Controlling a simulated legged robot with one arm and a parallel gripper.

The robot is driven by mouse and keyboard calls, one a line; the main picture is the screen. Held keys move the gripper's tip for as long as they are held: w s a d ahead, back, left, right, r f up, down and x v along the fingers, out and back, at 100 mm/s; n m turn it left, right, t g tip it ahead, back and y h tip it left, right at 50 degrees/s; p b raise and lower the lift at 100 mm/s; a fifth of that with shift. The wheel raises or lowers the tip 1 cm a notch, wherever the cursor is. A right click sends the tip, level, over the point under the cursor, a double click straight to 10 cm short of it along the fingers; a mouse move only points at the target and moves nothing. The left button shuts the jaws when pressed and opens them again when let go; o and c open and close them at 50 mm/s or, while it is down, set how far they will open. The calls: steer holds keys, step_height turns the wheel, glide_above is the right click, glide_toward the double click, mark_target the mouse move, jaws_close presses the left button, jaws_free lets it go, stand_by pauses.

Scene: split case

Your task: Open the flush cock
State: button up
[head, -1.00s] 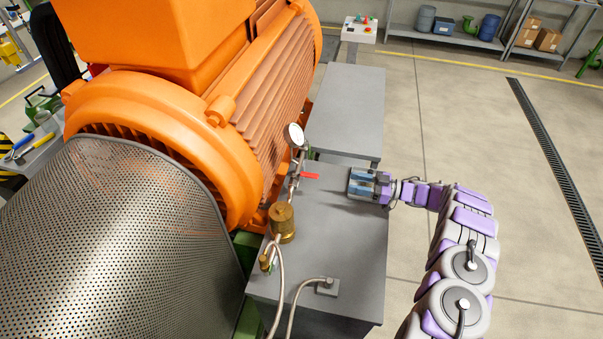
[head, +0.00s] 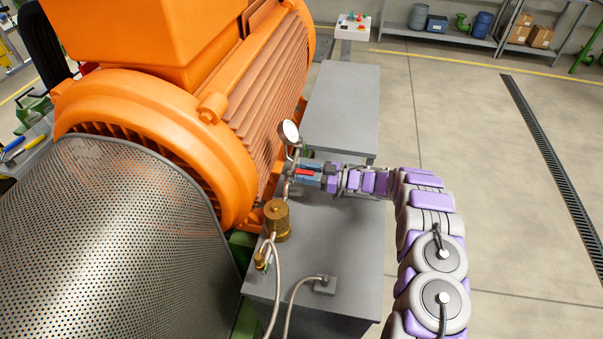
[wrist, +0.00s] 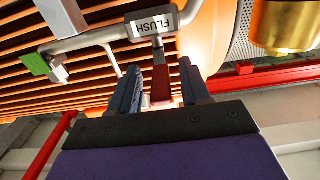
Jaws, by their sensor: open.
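The flush cock has a red lever (head: 304,172) on the thin pipe beside the orange motor, below the round gauge. In the wrist view a tag reading FLUSH (wrist: 153,24) hangs on the pipe, and the red lever (wrist: 160,88) points from it toward me. My gripper (head: 311,174) is at the lever in the head view. In the wrist view my gripper (wrist: 160,80) is open, with one finger on each side of the lever. I cannot tell whether either finger touches it.
The pressure gauge (head: 289,132) and the brass cylinder (head: 277,218) stand close to my gripper. The orange motor (head: 200,130) fills the left side. A green handle (wrist: 35,63) shows on the pipe in the wrist view. The floor (head: 490,170) to the right is open.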

steer(key=shift+w+a, duration=0.15)
steer(key=shift+a, duration=0.65)
steer(key=shift+r, duration=0.1)
jaws_close()
